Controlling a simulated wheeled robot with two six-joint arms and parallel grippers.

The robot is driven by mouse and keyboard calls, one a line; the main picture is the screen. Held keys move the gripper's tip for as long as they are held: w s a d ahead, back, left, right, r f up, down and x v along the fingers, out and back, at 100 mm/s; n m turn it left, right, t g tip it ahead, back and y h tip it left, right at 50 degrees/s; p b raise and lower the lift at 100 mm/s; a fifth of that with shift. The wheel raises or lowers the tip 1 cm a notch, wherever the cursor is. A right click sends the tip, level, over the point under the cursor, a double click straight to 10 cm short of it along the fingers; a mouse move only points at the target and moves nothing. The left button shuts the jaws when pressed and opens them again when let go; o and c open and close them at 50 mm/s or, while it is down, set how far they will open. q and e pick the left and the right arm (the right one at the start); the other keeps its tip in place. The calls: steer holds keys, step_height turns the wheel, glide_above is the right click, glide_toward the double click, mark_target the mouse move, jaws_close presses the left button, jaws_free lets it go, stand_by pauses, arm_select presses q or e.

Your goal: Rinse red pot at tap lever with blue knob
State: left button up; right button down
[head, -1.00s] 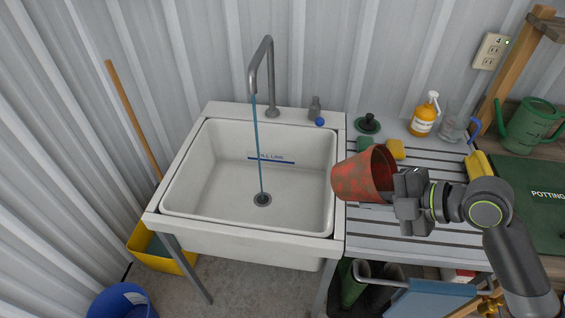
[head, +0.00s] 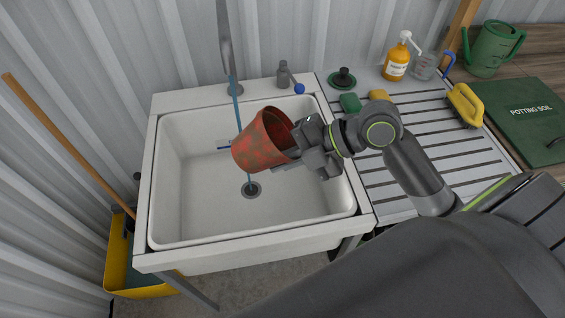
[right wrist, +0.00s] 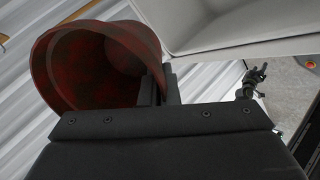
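The red pot (head: 262,143), blotched with darker stains, is tilted on its side over the sink basin (head: 190,215), its mouth facing right toward my arm. My right gripper (head: 303,148) is shut on its rim side; the pot's inside also fills the upper left of the right wrist view (right wrist: 95,62). A thin blue stream of water (head: 240,112) runs from the tap (head: 226,50) and passes at the pot's left side; whether it hits the pot is unclear. The tap lever with the blue knob (head: 299,88) stands behind the basin. My left gripper is not in the head view.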

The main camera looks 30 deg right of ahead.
steer(key=shift+w+f, duration=0.1)
steer(key=shift+w, duration=0.4)
steer(key=w, duration=0.2)
steer(key=w+f, duration=0.1)
steer(key=w, duration=0.1)
steer(key=shift+w+b, duration=0.25)
steer(key=shift+b, duration=0.1)
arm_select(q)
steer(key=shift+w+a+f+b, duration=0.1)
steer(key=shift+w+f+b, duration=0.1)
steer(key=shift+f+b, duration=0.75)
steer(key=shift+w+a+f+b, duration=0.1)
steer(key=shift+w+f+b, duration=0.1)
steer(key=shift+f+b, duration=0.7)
arm_select(e)
steer(key=w+f, duration=0.1)
steer(key=w, duration=0.6)
steer(key=shift+d+f, duration=0.15)
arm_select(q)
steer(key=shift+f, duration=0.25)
arm_select(e)
steer(key=shift+d, duration=0.15)
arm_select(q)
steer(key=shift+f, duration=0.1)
arm_select(e)
steer(key=shift+d, duration=0.45)
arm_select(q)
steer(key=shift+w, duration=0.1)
arm_select(e)
steer(key=shift+a, duration=0.1)
